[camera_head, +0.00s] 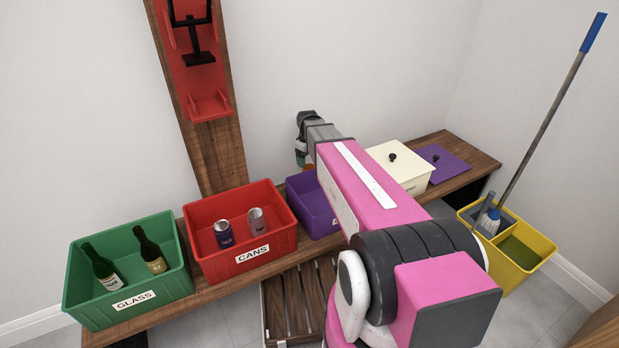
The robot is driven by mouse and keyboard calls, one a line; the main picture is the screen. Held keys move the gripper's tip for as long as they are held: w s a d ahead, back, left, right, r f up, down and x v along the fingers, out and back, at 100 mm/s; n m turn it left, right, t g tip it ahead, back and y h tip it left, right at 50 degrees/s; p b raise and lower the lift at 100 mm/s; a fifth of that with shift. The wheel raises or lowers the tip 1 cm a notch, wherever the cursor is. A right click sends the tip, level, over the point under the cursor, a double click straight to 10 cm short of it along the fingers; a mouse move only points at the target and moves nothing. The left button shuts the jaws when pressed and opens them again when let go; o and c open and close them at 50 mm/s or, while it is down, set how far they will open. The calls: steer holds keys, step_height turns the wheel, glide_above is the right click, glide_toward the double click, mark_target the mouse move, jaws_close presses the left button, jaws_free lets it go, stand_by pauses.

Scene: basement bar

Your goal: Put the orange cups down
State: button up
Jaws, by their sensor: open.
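My gripper (302,153) is at the far end of my pink arm, above the back of the purple bin (311,207). It is open and seen from behind and the side, and its fingers are partly hidden. A small orange patch (310,167) shows just below it, beside my arm. I cannot tell whether it is an orange cup or whether it touches the fingers. No whole orange cup is in clear view.
On the wooden bench, a green GLASS bin (128,300) holds two bottles, and a red CANS bin (242,260) holds two cans. Right of my arm are a cream lidded box (408,171) and a purple lid (440,160). A yellow mop bucket (525,262) stands at right.

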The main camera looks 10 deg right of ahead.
mark_target(310, 167)
steer(key=shift+s+d+f, duration=0.1)
steer(key=shift+d+f, duration=0.1)
steer(key=shift+f, duration=1.25)
steer(key=shift+s+d+f, duration=0.1)
steer(key=shift+d+f, duration=0.05)
steer(key=shift+f, duration=1.25)
steer(key=c, duration=0.8)
steer(key=shift+o, duration=0.2)
steer(key=shift+r, duration=0.2)
step_height(310, 167, up, 17)
steer(key=s+d+r+m, duration=0.1)
steer(key=s+r+m, duration=0.7)
steer(key=s+r, duration=0.2)
step_height(310, 167, up, 3)
steer(key=shift+s+f, duration=0.15)
steer(key=shift+s, duration=0.15)
